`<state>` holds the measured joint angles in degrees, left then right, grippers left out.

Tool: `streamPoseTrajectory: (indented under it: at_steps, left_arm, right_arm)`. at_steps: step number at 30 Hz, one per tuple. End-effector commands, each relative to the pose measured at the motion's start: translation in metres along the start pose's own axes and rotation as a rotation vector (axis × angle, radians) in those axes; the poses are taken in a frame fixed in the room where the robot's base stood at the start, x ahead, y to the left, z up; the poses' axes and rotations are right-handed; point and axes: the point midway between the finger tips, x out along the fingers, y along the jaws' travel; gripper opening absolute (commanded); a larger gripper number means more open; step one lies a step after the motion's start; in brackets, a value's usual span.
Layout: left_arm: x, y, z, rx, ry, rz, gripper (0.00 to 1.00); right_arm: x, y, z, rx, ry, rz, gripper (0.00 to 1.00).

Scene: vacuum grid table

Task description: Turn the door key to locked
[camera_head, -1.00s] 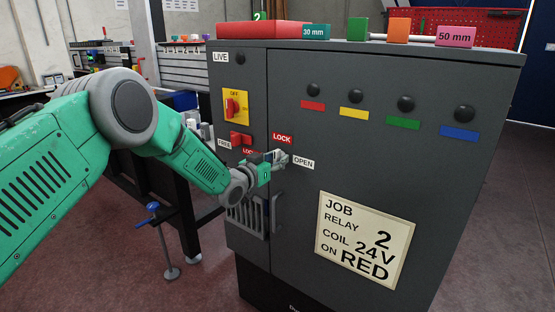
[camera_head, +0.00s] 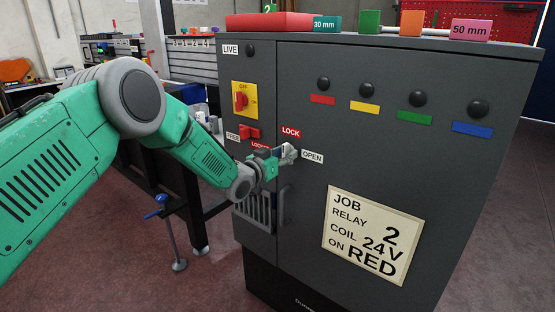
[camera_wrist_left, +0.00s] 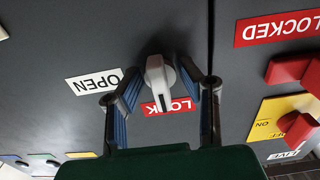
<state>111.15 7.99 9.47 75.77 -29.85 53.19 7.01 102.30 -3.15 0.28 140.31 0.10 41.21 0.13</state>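The door key (camera_wrist_left: 159,74) is a light grey turn handle on the dark cabinet door, and it also shows in the head view (camera_head: 289,151). In the wrist view it overlaps part of the red LOCK label (camera_wrist_left: 178,105); the white OPEN label (camera_wrist_left: 95,81) is to its left. My left gripper (camera_wrist_left: 162,71) has its two blue-padded fingers on either side of the key, spread apart. I cannot tell whether a fingertip touches it. In the head view my left gripper (camera_head: 282,155) is at the key, below the LOCK label (camera_head: 291,132). My right gripper is out of view.
The grey cabinet (camera_head: 300,90) has a red-yellow switch (camera_head: 243,99), a red turn handle (camera_head: 248,132) and a door pull (camera_head: 284,206) near the key. A job card (camera_head: 372,235) is on the door. Coloured blocks stand on top.

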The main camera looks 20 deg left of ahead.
Motion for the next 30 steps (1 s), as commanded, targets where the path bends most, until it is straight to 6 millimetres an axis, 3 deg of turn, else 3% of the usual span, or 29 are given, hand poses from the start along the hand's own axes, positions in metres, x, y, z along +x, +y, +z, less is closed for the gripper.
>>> streamPoseTrajectory:
  at_steps: [18, 30]
  left_arm:
    - [-0.103, -0.002, 0.003, -0.002, -0.006, -0.001, 0.33]
    - [-0.115, -0.002, 0.004, -0.002, -0.005, -0.001, 0.33]
  right_arm:
    - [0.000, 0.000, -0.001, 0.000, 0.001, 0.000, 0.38]
    - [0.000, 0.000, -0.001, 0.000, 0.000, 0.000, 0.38]
